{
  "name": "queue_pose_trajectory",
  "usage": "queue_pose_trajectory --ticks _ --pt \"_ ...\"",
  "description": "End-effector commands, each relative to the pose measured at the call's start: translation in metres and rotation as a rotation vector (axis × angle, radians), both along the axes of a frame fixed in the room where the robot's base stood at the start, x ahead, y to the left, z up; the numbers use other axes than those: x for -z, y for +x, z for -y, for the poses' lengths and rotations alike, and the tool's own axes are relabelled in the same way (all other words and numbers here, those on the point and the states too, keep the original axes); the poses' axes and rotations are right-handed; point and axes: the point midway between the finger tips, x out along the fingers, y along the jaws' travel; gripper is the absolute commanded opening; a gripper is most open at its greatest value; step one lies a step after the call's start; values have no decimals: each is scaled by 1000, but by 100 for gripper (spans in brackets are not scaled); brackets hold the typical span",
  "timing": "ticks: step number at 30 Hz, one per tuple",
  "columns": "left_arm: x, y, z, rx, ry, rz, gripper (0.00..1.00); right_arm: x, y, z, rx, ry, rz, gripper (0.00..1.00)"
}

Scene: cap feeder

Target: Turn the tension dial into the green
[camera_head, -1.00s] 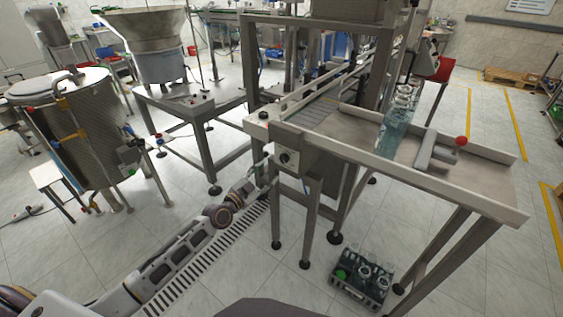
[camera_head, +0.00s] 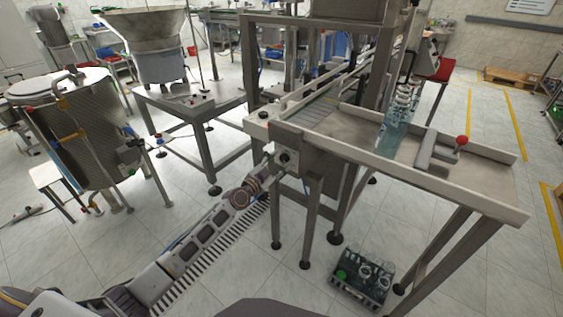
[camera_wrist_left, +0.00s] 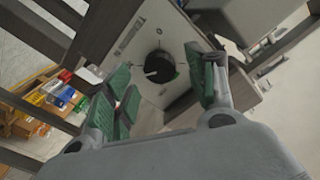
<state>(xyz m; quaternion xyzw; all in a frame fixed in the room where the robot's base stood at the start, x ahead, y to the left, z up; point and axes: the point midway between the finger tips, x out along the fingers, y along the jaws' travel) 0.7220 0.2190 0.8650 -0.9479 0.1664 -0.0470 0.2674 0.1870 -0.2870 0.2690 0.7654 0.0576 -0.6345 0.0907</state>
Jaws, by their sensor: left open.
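The tension dial (camera_head: 286,157) is a small black round knob on the light panel of a grey box at the near left corner of the conveyor table. In the left wrist view the dial (camera_wrist_left: 158,67) has a pale pointer mark, and a small green patch seems to show at its right edge. My left gripper (camera_wrist_left: 161,82) is open, its green-padded fingers on either side of the dial and apart from it in the picture. In the head view the left gripper (camera_head: 272,160) is at the panel, beside the dial. My right gripper is not in view.
A crate of bottles (camera_head: 361,280) stands on the floor below. A metal drum (camera_head: 85,135) stands left.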

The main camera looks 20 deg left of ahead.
Motion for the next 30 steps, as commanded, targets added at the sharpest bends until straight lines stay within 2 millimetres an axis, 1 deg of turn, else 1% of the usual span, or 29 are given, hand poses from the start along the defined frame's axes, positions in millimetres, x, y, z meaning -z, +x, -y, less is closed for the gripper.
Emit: queue_pose_trajectory --ticks 3,9,15,21,23,30 --pt "0 9 3 0 -2 1 56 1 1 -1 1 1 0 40" --pt "0 18 7 1 0 0 56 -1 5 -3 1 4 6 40" --pt "0 20 8 1 -1 -1 56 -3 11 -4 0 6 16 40" --pt "0 20 8 1 0 0 56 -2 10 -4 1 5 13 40" --pt "0 20 8 1 0 0 50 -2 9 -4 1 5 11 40" --pt "0 20 8 1 0 0 19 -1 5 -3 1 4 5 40"
